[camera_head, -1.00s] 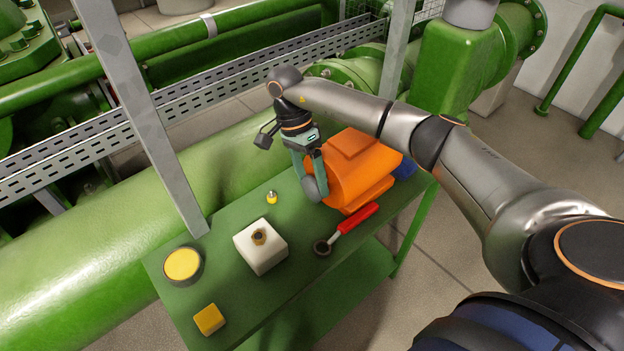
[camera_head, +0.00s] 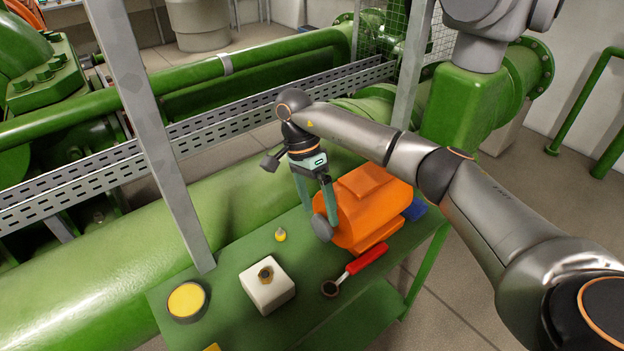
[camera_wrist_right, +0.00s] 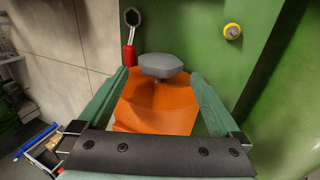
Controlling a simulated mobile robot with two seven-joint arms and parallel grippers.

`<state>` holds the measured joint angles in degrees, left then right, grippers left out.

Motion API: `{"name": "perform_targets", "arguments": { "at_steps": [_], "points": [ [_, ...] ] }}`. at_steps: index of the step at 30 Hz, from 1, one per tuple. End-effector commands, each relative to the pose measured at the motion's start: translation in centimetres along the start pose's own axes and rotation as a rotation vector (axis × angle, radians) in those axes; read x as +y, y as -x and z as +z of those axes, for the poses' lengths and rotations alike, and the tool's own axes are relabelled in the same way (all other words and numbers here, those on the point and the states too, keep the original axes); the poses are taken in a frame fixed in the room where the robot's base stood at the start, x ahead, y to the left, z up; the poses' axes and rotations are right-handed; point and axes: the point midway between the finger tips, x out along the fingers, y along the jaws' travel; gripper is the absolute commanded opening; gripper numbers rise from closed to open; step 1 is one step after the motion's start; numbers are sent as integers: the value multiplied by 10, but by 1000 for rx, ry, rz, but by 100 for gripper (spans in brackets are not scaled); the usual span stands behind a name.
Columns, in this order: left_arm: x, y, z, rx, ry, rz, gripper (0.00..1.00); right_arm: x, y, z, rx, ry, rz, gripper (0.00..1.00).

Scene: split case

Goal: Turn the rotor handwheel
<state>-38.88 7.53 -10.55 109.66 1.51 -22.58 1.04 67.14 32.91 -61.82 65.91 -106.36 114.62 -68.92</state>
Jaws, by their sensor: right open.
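The rotor handwheel (camera_head: 321,228) is a grey, rounded knob at the left end of an orange casing (camera_head: 370,205) lying on a green table. In the right wrist view, the handwheel (camera_wrist_right: 161,66) lies between the fingertips, with the orange casing (camera_wrist_right: 158,104) below it. My right gripper (camera_head: 319,212) is open and points down, with its fingers to either side of the handwheel. In the right wrist view, the gripper (camera_wrist_right: 160,76) shows gaps between both fingers and the wheel. My left gripper is not in view.
A red-handled wrench (camera_head: 362,262) lies in front of the casing. A white block (camera_head: 265,290) with a brass nut, a yellow-topped disc (camera_head: 187,300) and a small yellow piece (camera_head: 280,235) stand to the left. A metal post (camera_head: 150,130) rises at the table's back left.

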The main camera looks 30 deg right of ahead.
Motion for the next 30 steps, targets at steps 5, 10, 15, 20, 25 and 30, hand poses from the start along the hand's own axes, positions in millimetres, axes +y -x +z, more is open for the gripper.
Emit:
{"name": "perform_targets", "arguments": {
  "at_steps": [5, 10, 15, 20, 25, 30],
  "points": [
    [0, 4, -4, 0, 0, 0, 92, 0, 40, -1, 4, -2, -3, 100],
    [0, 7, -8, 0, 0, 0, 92, 0, 69, 0, 3, -2, -1, 100],
    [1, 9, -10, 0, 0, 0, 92, 0, 88, 0, 3, -2, 0, 100],
    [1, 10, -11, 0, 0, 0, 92, 0, 94, 0, 1, -1, 2, 100],
    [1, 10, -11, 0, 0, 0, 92, 0, 94, 0, 1, 0, 2, 100],
    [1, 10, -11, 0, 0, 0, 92, 0, 94, 0, 2, -1, 0, 100]
  ]
}}
